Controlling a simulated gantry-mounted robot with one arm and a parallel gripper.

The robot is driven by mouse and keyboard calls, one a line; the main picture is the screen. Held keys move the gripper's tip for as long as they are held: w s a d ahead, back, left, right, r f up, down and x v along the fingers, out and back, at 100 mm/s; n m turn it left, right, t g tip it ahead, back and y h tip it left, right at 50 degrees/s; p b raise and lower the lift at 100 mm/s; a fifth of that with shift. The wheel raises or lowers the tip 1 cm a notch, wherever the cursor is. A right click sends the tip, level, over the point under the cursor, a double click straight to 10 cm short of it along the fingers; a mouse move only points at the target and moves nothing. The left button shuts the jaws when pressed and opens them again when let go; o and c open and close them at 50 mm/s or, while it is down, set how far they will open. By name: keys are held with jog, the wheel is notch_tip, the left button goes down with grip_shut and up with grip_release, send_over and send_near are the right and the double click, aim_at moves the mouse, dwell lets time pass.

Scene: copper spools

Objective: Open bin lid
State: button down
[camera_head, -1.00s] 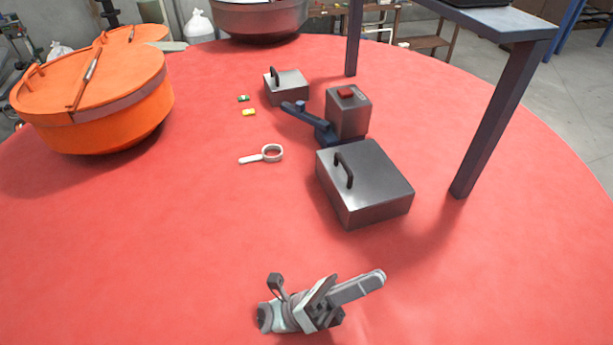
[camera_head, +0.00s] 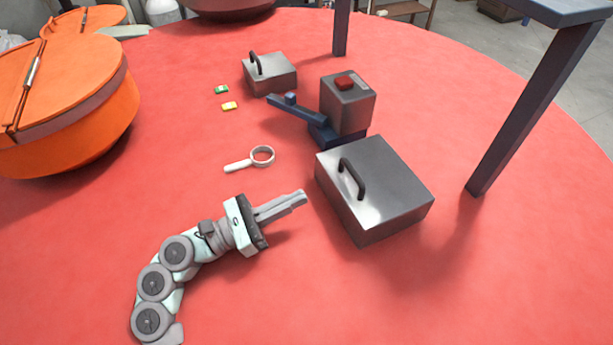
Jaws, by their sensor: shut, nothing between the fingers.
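A large grey metal bin (camera_head: 385,195) stands on the red surface right of the middle. Its flat lid is down, and a dark handle (camera_head: 351,178) stands up on it near the left edge. A smaller grey bin (camera_head: 272,76) with a similar dark handle (camera_head: 256,62) stands farther back, also closed. My gripper (camera_head: 303,197) is shut and empty. It points right toward the large bin, just left of its left side and apart from it.
A magnifying glass (camera_head: 252,159) lies behind my gripper. A grey box with a red top piece (camera_head: 345,82) and a blue arm (camera_head: 297,112) stands behind the large bin. Orange drums (camera_head: 70,100) stand at left. A table leg (camera_head: 525,115) rises at right. The front surface is clear.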

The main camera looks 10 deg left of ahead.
jog(key=p+x, duration=0.3)
jog(key=x, duration=0.6)
jog(key=shift+d, duration=0.25)
jog(key=shift+s+b, duration=0.1)
jog(key=shift+b, duration=0.2)
jog(key=shift+r+y+b, duration=0.3)
jog(key=shift+r+b, duration=0.15)
jog(key=shift+b, duration=0.1)
